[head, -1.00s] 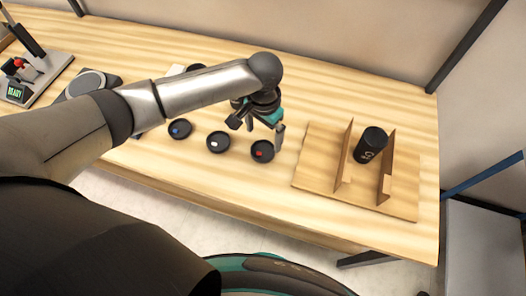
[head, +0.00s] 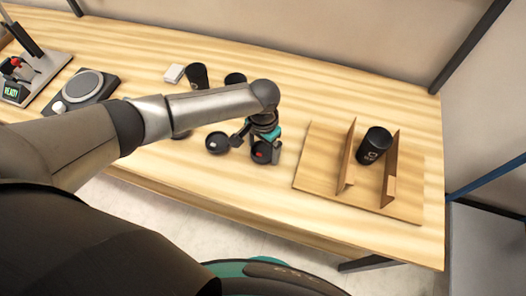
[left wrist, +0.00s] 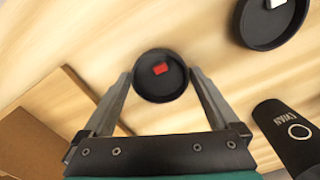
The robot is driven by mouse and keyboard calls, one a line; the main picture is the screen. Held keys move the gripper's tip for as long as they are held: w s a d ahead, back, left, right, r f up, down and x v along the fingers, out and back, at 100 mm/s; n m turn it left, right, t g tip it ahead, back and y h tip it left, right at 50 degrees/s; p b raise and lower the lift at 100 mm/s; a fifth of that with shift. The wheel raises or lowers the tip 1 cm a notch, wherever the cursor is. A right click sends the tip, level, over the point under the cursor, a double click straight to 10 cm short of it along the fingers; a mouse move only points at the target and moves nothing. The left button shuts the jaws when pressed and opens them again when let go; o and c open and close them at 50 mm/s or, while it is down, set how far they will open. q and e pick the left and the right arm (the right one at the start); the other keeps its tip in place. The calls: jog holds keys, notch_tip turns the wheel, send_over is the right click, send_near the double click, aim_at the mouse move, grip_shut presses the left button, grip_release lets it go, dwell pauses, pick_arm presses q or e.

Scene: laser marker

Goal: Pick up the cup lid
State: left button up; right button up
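A round black cup lid with a red mark (left wrist: 160,76) lies on the wooden table between the open fingers of my left gripper (left wrist: 161,80) in the left wrist view. The fingertips are on either side of its rim; I cannot tell whether they touch it. In the head view my left gripper (head: 258,147) is low over this lid (head: 262,155), partly hiding it. A second black lid with a white mark (head: 217,142) lies just to the left; it also shows in the left wrist view (left wrist: 270,22). A third lid (head: 181,135) is mostly hidden by my arm. My right gripper is out of view.
Other black cups (head: 196,75) stand behind my left arm.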

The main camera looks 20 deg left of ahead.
pick_arm(q)
jog(key=c, duration=0.9)
jog(key=shift+c, duration=0.2)
